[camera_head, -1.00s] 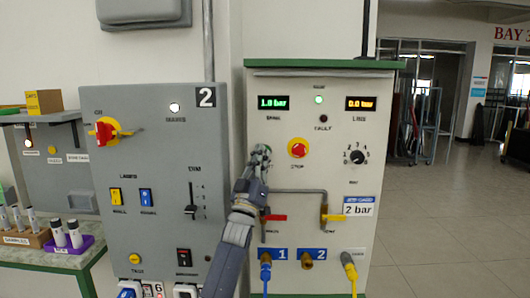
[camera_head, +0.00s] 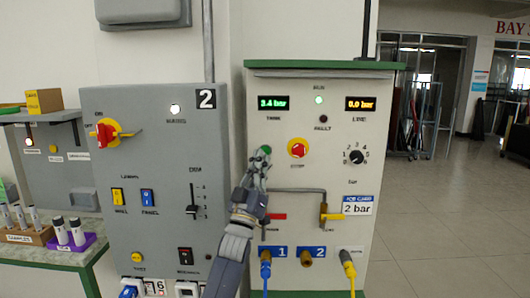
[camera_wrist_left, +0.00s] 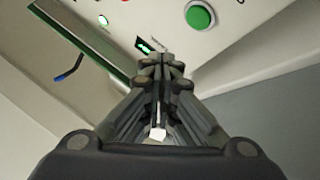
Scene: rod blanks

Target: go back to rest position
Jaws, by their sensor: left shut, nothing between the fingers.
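My left gripper (camera_head: 256,170) is shut and empty in front of the white panel (camera_head: 290,230). Its fingertips are just below and beside a green button (camera_head: 265,150), which now shows clear of them. In the left wrist view the closed fingers (camera_wrist_left: 160,70) point at the panel, and the green button (camera_wrist_left: 200,17) is to their upper right, apart from them. My right gripper is not in view.
The white panel also has a red stop button (camera_head: 298,148), a dial (camera_head: 356,157), a yellow valve handle (camera_head: 330,216) and hoses below. A grey panel (camera_head: 150,230) stands to the left. Open floor (camera_head: 450,220) lies at the right.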

